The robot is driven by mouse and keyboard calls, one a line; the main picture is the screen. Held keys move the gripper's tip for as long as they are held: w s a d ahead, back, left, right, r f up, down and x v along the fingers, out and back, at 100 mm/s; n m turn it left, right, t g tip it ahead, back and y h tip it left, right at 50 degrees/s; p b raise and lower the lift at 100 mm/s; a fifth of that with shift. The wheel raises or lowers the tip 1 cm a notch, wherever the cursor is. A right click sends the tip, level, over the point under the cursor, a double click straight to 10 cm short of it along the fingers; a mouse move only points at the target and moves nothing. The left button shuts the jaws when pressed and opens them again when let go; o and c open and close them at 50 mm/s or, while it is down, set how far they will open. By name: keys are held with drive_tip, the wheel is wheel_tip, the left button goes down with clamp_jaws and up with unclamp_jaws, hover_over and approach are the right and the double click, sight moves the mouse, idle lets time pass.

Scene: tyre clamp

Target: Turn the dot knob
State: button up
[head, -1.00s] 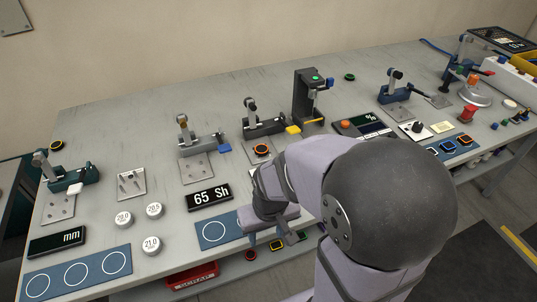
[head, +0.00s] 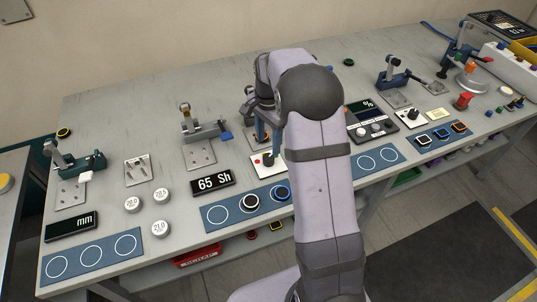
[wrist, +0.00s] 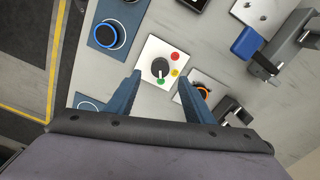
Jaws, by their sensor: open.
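The dot knob (wrist: 160,68) is a round black knob with a pale pointer mark on a white square plate (wrist: 149,52). Red (wrist: 175,56), yellow (wrist: 175,72) and green (wrist: 160,81) dots sit around it. The pale mark points toward the green dot. My gripper (wrist: 160,76) is open over the plate, with one blue-grey finger on each side of the knob. No finger clearly touches it. In the head view the knob plate (head: 261,165) shows beside my arm, which covers part of the area.
An orange-ringed part (wrist: 204,90) lies on a metal plate close to my right finger. A toggle clamp with a blue handle (wrist: 246,42) stands beyond it. A blue mat (head: 217,214) holds a black ring (head: 251,201) and a blue ring (head: 282,193). A 65 Sh display (head: 212,182) is nearby.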

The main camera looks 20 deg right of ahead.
sight(268, 157)
drive_tip(key=shift+f+p, duration=1.3)
drive_tip(key=shift+f, duration=2.35)
drive_tip(key=shift+c, duration=0.6)
drive_tip(key=c, duration=0.9)
